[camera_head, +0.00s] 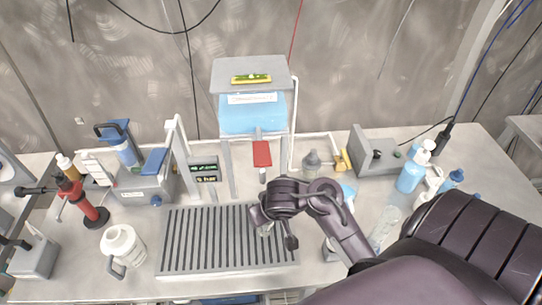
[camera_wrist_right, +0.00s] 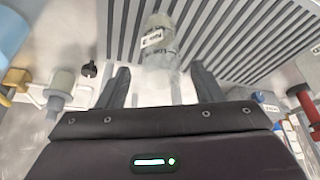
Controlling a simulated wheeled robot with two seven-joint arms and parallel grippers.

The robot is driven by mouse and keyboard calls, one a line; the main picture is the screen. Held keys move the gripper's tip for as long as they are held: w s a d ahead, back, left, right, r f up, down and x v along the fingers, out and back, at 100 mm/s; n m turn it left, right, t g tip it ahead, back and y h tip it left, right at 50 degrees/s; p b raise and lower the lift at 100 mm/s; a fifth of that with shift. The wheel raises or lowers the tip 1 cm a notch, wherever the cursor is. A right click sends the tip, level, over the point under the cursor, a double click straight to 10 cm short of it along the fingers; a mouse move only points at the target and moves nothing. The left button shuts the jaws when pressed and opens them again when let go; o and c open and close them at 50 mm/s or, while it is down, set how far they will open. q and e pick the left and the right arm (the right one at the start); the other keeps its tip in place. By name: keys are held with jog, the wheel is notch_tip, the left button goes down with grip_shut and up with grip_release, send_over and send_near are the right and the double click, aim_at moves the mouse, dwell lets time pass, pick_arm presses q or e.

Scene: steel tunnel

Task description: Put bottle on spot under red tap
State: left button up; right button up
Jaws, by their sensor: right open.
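The red tap (camera_head: 262,153) hangs at the front of a raised blue-filled tank (camera_head: 252,113) in the head view, above the back edge of a slatted grey drain rack (camera_head: 180,250). A clear bottle with a white label (camera_wrist_right: 158,42) shows in the right wrist view against the rack slats, in line with the gap between my right fingers. My right gripper (camera_wrist_right: 160,80) is open; it also shows low over the rack's right part in the head view (camera_head: 272,228), hiding most of the bottle there. Contact between fingers and bottle cannot be told. My left gripper is not in view.
A white jug (camera_head: 122,246) stands left of the rack, with a red-and-black stand (camera_head: 84,203) farther left. A blue-and-grey device (camera_head: 145,180) is behind them. Blue bottles (camera_head: 411,172) and a grey box (camera_head: 375,152) stand at the right. The rack's left part is clear.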

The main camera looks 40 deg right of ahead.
jog(key=p+v, duration=0.3)
jog(key=v, duration=0.5)
jog(key=shift+s+a+f, duration=0.1)
